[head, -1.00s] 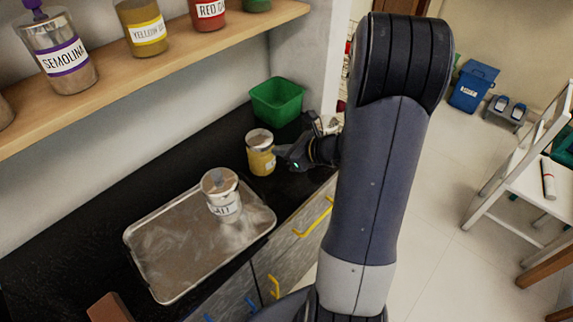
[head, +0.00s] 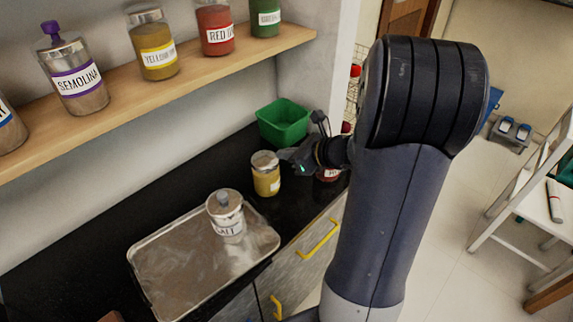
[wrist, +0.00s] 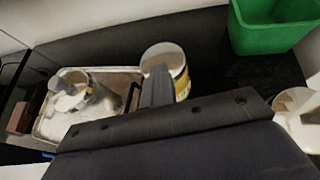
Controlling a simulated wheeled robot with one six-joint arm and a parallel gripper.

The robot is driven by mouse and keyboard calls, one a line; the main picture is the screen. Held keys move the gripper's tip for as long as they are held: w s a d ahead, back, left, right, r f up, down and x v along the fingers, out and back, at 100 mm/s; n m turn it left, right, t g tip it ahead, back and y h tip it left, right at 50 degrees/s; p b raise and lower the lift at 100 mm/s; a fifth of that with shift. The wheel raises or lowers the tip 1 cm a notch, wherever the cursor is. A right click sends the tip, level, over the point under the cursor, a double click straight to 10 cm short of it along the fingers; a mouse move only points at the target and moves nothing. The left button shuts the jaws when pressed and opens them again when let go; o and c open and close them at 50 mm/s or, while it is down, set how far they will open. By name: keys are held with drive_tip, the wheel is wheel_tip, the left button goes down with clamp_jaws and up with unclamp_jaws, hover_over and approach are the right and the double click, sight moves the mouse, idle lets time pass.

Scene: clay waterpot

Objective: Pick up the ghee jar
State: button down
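A yellow jar (head: 266,181) with a pale lid and a partly visible white label stands upright on the black counter. I take it for the ghee jar, though its label cannot be read. It also shows in the wrist view (wrist: 181,84), partly hidden by a grey finger. My gripper (head: 287,156) is just right of the jar, at about lid height. The jar stands on the counter and does not look held. Whether the fingers are spread or closed cannot be made out.
A metal tray (head: 160,262) holding a salt jar (head: 228,219) lies left of the yellow jar. A green bin (head: 284,124) stands behind. A red jar (head: 328,175) is under my arm's end. A shelf (head: 215,52) with several jars hangs above.

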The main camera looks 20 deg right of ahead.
drive_tip(key=shift+r, duration=1.7)
drive_tip(key=shift+c, duration=2.2)
unclamp_jaws()
